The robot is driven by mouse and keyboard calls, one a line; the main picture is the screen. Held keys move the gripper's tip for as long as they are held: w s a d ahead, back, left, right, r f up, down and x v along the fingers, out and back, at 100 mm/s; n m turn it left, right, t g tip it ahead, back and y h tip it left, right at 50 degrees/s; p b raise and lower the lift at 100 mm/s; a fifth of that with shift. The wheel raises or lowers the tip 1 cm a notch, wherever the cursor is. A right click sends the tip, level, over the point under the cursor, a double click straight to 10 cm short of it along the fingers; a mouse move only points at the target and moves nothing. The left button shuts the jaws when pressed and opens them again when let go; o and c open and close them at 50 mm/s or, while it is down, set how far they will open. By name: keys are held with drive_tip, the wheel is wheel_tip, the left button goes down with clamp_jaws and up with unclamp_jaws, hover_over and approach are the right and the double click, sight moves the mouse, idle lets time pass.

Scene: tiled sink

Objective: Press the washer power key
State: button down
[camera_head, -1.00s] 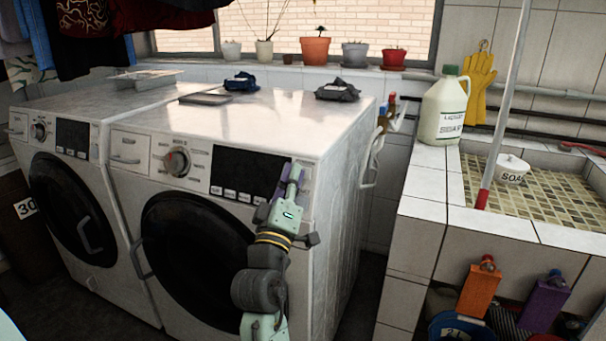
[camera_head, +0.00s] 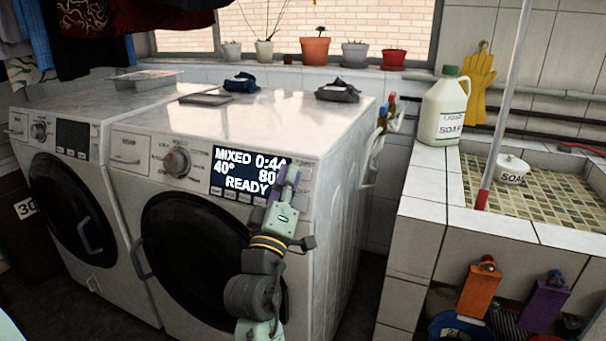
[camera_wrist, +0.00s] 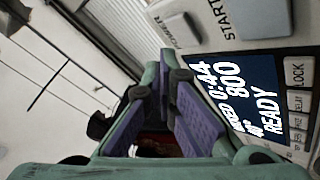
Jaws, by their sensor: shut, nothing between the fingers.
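The front-loading washer (camera_head: 330,160) on the right has its panel display (camera_head: 232,168) lit, reading MIXED, 40°, 0:44, 800 and READY. The display also shows in the wrist view (camera_wrist: 262,85), turned sideways. The grey power key (camera_wrist: 180,32) sits beside its POWER label in the wrist view, with the START label to its right. My gripper (camera_head: 288,172) is shut and empty in front of the panel's right end, overlapping the display's right edge. In the wrist view its purple-padded fingers (camera_wrist: 170,80) are below the power key and do not cover it. Contact with the panel cannot be told.
A second washer (camera_head: 70,160) stands at the left. A tiled sink (camera_head: 420,215) with a soap bottle (camera_head: 442,110) and a pole (camera_head: 505,110) is at the right. Cloths and a flat grey object lie on the washer top. The floor gap between washer and sink is narrow.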

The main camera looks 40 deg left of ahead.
drive_tip(key=shift+s+d+r+p, duration=0.1)
drive_tip(key=shift+s+d+r, duration=0.15)
drive_tip(key=shift+s, duration=0.5)
drive_tip(key=shift+s+d+r+p, duration=0.15)
drive_tip(key=shift+s+r, duration=0.15)
drive_tip(key=shift+s, duration=0.5)
drive_tip(key=shift+s+d+r+p, duration=0.1)
drive_tip(key=shift+s+d+r, duration=0.15)
drive_tip(key=shift+s, duration=0.5)
drive_tip(key=shift+a, duration=0.1)
